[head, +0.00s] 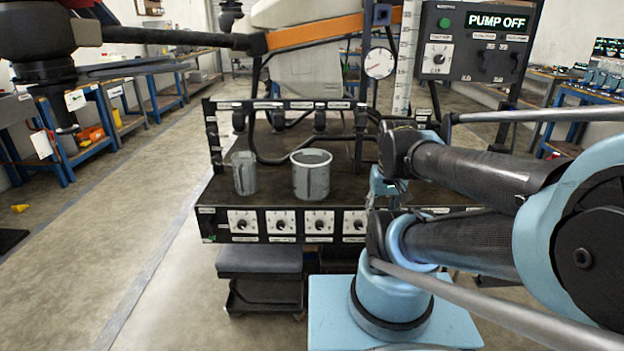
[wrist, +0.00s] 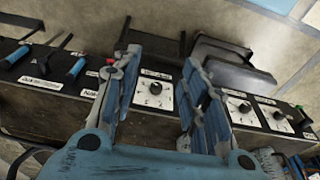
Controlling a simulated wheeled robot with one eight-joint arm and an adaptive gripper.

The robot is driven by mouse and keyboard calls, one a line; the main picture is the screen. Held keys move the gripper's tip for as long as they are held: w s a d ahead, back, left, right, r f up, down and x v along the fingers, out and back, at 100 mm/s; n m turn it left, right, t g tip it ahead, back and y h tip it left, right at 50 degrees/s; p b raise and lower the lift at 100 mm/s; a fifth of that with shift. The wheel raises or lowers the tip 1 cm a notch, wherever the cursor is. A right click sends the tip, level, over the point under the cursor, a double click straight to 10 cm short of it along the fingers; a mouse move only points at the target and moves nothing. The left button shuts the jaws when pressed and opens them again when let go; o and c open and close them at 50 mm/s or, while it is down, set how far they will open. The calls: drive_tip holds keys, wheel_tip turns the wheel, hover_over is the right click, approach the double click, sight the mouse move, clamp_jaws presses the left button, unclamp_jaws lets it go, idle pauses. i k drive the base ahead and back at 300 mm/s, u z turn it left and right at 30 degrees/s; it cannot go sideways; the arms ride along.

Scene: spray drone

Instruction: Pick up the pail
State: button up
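The pail (head: 312,176) is the wider grey round vessel with a pale rim, standing upright on the dark bench top. A narrower grey vessel (head: 244,173) stands apart to its left. My gripper shows in the wrist view (wrist: 160,65) with its two blue-grey fingers spread wide and nothing between them. In the head view my gripper (head: 384,187) is partly hidden by my arm, right of the pail and apart from it. The pail is not seen in the wrist view, where the fingers are over the bench's dial panel.
The dark bench (head: 222,196) has a front row of dials (head: 281,222). A rack with black hoses (head: 270,158) stands behind the vessels. A pump control box (head: 478,40) is at upper right. Blue-handled valves (wrist: 76,67) show in the wrist view.

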sight(311, 168)
drive_tip(key=u, duration=2.75)
drive_tip(key=k, duration=1)
drive_tip(key=z, duration=2.1)
